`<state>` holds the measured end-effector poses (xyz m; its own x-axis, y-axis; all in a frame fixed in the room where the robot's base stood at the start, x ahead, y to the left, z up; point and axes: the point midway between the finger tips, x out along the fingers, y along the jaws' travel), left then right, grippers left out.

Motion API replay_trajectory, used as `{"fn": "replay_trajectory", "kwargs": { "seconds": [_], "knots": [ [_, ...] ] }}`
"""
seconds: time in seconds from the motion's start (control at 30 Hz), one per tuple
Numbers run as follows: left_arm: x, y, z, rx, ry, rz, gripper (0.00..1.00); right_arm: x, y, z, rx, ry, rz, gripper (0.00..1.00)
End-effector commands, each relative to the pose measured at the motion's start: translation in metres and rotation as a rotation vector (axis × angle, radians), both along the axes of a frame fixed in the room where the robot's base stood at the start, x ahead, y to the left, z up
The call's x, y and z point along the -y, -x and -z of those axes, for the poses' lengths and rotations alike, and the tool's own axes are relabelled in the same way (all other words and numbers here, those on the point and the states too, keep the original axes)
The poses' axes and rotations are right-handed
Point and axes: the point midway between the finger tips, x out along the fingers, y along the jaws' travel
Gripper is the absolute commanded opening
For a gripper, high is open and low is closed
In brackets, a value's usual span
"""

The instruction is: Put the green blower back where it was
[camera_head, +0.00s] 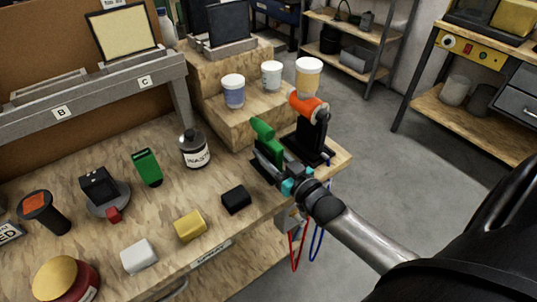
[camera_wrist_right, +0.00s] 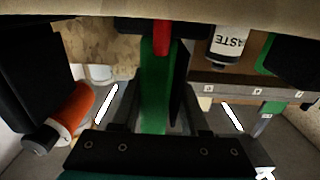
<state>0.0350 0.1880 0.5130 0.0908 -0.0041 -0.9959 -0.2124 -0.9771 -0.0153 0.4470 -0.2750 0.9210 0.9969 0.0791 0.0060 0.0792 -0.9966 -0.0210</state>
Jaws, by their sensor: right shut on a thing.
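My right gripper (camera_head: 270,162) is shut on the green blower (camera_head: 264,131) at the right end of the workbench. The blower stands up out of the jaws. In the right wrist view the green body (camera_wrist_right: 155,80) lies between the fingers, with a red part at its top. Its lower part is hidden by the gripper. Just right of it, an orange and black tool (camera_head: 308,104) stands in a black holder (camera_head: 314,148); the tool also shows in the right wrist view (camera_wrist_right: 72,110). My left gripper is not in view.
A wooden step with several cups (camera_head: 232,91) rises behind the gripper. A WASTE bottle (camera_head: 194,150), a green block-like item (camera_head: 148,167), a black block (camera_head: 236,199), a yellow block (camera_head: 190,225) and a white block (camera_head: 139,256) sit on the bench (camera_head: 85,222). Red and blue loops hang off its edge.

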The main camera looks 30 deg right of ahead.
Motion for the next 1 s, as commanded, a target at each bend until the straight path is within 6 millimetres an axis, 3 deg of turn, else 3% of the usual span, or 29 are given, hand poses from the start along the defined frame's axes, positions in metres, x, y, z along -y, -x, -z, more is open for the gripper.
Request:
{"fn": "replay_trajectory", "kwargs": {
  "seconds": [0.27,0.3,0.57,0.9,1.0],
  "knots": [
    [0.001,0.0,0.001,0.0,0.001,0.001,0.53,0.0,-0.001,0.0,0.005,0.0,0.0,0.24],
    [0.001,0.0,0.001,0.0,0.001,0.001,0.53,0.0,0.0,0.002,0.0,0.0,0.0,0.46],
    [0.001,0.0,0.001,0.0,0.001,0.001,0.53,0.0,0.0,0.001,0.0,0.0,0.0,0.75],
    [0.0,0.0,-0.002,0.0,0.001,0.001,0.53,0.0,0.0,-0.003,0.001,0.0,0.0,0.75],
    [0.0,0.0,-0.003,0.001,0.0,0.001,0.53,0.001,0.01,-0.001,-0.003,0.0,0.001,0.75]
  ]
}}
